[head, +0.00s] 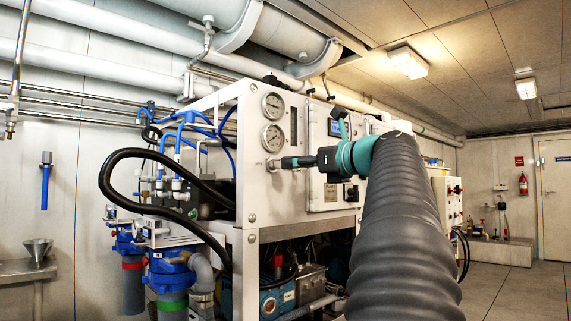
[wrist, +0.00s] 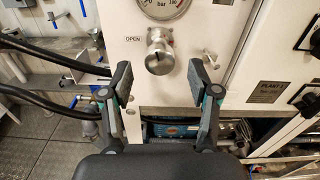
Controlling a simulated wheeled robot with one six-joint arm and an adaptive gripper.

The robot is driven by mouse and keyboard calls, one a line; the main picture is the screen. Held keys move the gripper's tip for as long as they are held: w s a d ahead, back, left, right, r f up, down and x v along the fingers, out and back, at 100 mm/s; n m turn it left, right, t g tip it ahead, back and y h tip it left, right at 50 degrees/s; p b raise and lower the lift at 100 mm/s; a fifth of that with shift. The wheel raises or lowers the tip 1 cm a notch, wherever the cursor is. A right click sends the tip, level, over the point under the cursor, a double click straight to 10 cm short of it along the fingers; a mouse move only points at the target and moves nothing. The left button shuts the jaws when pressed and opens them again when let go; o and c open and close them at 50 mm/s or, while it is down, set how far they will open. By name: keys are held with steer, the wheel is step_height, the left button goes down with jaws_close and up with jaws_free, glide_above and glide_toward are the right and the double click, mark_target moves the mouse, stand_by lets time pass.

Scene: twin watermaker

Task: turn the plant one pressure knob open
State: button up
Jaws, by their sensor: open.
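The pressure knob (wrist: 160,52) is a round silver metal knob on the white panel (wrist: 225,30) in the wrist view. It sits below a bar gauge (wrist: 165,6), with an OPEN label (wrist: 133,39) to its left. My gripper (wrist: 160,70) is open and empty, its two fingers apart to the left and right of the knob's lower side. Whether the fingertips reach the knob's depth I cannot tell. In the head view my gripper (head: 287,162) points left at the panel below two gauges (head: 273,137); the knob is mostly hidden there.
A PLANT 1 label (wrist: 271,88) and black knobs (wrist: 312,103) are at the right of the panel. A black hose (head: 125,155) loops on the left, and it runs close to my left finger in the wrist view. Pipes and blue equipment (wrist: 175,130) lie below the panel.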

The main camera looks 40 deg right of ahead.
steer(key=shift+w+a, duration=0.2)
steer(key=shift+w, duration=2.1)
jaws_close()
